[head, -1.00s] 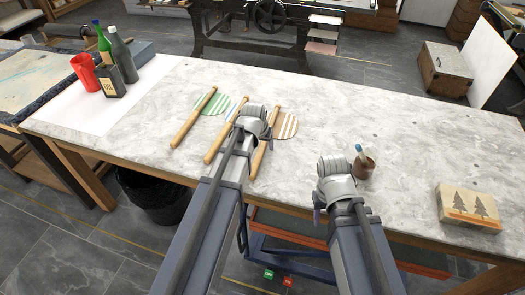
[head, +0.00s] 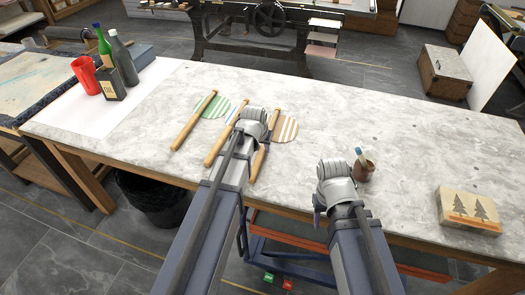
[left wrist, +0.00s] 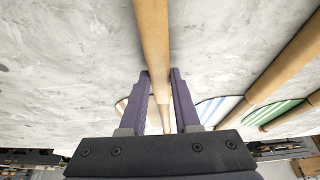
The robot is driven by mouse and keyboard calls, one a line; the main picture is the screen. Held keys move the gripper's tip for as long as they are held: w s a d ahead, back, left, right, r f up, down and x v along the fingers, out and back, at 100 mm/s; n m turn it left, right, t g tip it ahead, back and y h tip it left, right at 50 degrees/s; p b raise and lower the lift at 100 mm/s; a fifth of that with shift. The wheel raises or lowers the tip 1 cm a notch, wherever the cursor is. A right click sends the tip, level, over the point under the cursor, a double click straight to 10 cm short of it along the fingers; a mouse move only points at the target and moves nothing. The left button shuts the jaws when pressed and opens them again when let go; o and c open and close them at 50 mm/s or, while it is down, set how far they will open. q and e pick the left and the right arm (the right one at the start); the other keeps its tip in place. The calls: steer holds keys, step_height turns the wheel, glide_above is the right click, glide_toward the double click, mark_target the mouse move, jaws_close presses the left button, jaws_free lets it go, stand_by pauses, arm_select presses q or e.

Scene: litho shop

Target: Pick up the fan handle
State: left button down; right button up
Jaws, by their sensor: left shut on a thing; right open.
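Three striped fans with wooden handles lie side by side on the marble-topped table. The brown-striped fan (head: 287,129) is rightmost; its handle (head: 259,165) runs toward the front edge, partly hidden by my left arm. My left gripper (head: 262,130) is over it. In the left wrist view its fingers (left wrist: 163,75) are on either side of this wooden handle (left wrist: 153,35), shut on it. I cannot tell whether the handle is clear of the table. The blue-striped fan's handle (head: 217,145) and the green-striped fan (head: 213,107) lie to the left. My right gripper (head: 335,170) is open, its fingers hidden.
A brown cup with brushes (head: 364,170) stands just right of my right gripper. A block with tree shapes (head: 468,211) lies at the right front. A red cup (head: 87,75) and a bottle caddy (head: 110,86) stand at the back left. The right part of the tabletop (head: 420,140) is clear.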

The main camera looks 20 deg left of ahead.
arm_select(q)
steer(key=shift+r, duration=0.1)
stand_by(0.3)
step_height(320, 180, up, 10)
steer(key=p, duration=1)
steer(key=c, duration=1.1)
jaws_free()
steer(key=shift+c, duration=0.2)
jaws_close()
